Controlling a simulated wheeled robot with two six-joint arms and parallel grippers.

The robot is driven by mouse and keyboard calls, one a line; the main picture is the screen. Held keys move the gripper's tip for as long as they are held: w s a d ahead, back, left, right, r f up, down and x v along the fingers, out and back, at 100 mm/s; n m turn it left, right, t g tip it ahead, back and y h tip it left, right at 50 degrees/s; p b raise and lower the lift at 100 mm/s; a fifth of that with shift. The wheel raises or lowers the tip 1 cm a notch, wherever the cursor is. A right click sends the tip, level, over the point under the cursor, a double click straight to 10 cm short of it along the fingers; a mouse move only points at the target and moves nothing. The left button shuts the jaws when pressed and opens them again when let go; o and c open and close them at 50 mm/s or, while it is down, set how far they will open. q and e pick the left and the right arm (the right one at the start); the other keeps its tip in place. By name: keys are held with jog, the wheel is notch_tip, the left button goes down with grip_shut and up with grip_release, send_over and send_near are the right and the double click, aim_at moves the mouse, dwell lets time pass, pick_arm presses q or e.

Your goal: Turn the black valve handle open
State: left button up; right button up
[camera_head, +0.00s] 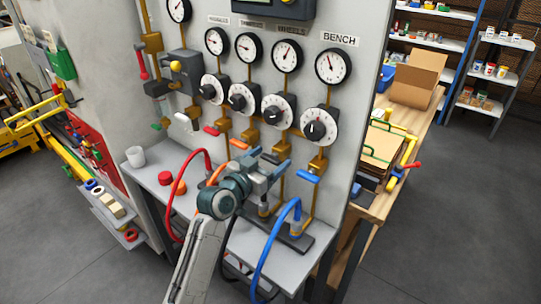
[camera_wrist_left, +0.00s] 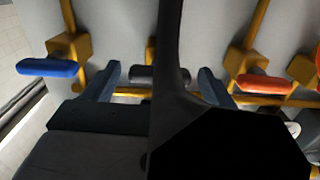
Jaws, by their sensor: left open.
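The black valve handle (camera_wrist_left: 150,74) lies level between the two spread fingers of my left gripper (camera_wrist_left: 158,80) in the left wrist view. A gap shows on each side, and part of the handle is hidden by a dark part in front of the camera. In the head view my left gripper (camera_head: 267,162) is open at the panel, below the right-hand dials. The black handle (camera_head: 270,157) is small and partly hidden by the gripper there. My right gripper is not in view.
A blue handle (camera_head: 307,176) sits close to the right, and an orange handle (camera_head: 238,144) and red handle (camera_head: 211,130) to the left. A red hose (camera_head: 177,184) and a blue hose (camera_head: 267,252) arch beside my arm. A grey shelf (camera_head: 150,180) lies below.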

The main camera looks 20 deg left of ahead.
pick_arm(q)
jog(key=shift+w+d, duration=0.2)
jog(key=shift+w, duration=0.25)
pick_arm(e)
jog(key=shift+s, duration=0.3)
pick_arm(q)
jog(key=shift+c, duration=0.5)
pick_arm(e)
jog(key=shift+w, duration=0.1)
pick_arm(q)
jog(key=c, duration=0.9)
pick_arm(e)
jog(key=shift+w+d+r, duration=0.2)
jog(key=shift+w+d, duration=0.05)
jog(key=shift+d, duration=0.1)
